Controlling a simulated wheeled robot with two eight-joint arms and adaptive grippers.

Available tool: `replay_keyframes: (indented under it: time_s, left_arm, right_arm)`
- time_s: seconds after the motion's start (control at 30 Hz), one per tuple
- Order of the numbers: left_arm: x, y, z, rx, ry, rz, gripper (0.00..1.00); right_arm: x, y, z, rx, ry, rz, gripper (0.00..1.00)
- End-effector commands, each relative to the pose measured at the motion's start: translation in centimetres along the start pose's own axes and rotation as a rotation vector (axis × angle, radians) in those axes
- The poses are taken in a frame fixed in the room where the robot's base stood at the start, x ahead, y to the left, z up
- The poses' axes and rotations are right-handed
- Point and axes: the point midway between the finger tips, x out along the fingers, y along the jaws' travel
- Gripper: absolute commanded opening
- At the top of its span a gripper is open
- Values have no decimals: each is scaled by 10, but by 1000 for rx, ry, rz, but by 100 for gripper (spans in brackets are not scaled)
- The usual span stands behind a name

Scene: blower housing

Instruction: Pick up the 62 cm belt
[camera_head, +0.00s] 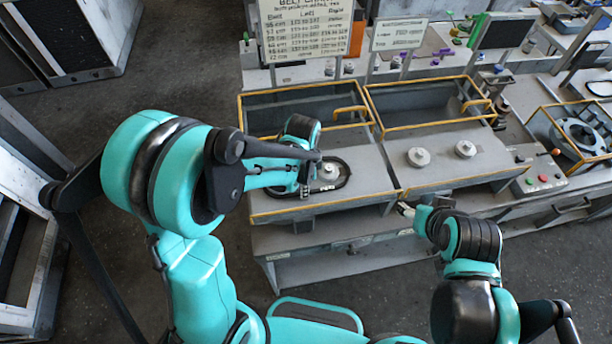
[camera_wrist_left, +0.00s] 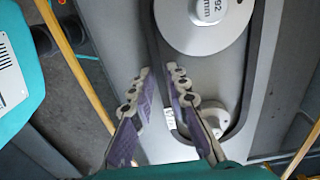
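A black belt (camera_head: 347,174) loops around two pulleys on the top of the left station. It also shows in the left wrist view (camera_wrist_left: 252,62), around a large pulley (camera_wrist_left: 203,18) marked "92 mm" and a smaller one (camera_wrist_left: 214,117). Its length marking is not readable. My left gripper (camera_head: 309,190) is over the belt's left side. In the left wrist view its fingers (camera_wrist_left: 160,80) are spread, with one belt strand between them and a gap on both sides. My right gripper (camera_head: 405,209) is in front of the stations, away from the belt; its fingers are too small to read.
The left station (camera_head: 375,185) has a yellow-railed bin behind its top. The right station (camera_head: 440,170) carries two bare pulleys (camera_head: 419,157). A sign board (camera_head: 305,28) with a belt table stands behind. A round grey housing (camera_head: 582,136) lies in a yellow frame at right.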

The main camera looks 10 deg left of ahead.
Motion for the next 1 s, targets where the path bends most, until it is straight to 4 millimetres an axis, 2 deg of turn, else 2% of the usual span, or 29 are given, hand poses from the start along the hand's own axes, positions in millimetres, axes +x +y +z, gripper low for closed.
replay_keyframes:
  time_s: [0.4,0.57,0.77,1.0]
  left_arm:
    - [-1,0,0,0,0,0,0]
    - [-8,0,0,0,0,0,0]
    - [-40,0,0,0,0,0,0]
    - [-73,43,-32,7,0,0,0]
  right_arm:
    - [0,0,0,0,0,0,57]
    - [-2,0,-1,0,0,0,57]
    - [-6,0,-5,0,0,0,57]
    - [-10,0,-7,0,0,0,57]
